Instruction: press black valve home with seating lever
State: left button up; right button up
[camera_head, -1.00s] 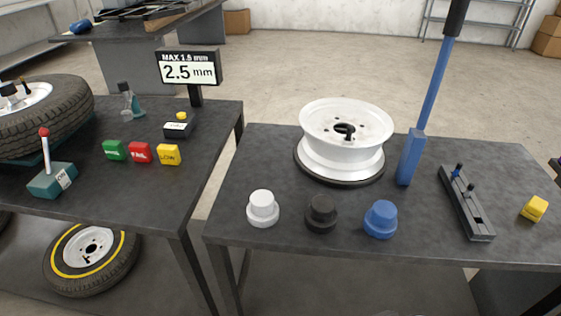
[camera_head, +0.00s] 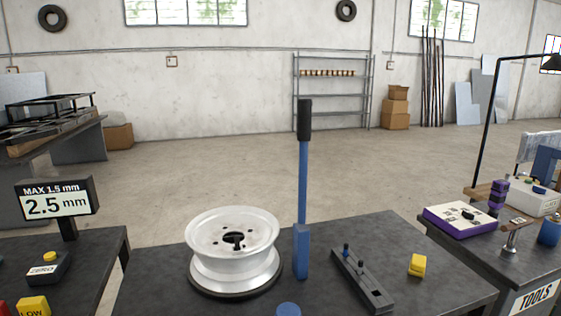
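The seating lever (camera_head: 302,190) stands upright on the dark table, with a blue post, a blue base block and a black grip at its top. A white wheel rim (camera_head: 210,262) lies flat on a dark round base just left of it. A small black piece (camera_head: 236,240) shows at the rim's centre; I cannot tell whether it is the valve or an opening. A dark slotted rack (camera_head: 375,295) right of the lever holds small upright pieces with dark and blue tops. Neither of my grippers is in view.
A yellow block (camera_head: 417,265) sits right of the rack. The top of a blue knob-like piece (camera_head: 288,309) shows at the bottom edge. A gauge display (camera_head: 55,200) reading 2.5 mm stands on the left table. A tools bench (camera_head: 470,235) stands at right.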

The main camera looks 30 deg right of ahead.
aim_at(304, 111)
jog(key=u, duration=1.2)
jog(key=k, duration=0.65)
jog(key=z, duration=0.7)
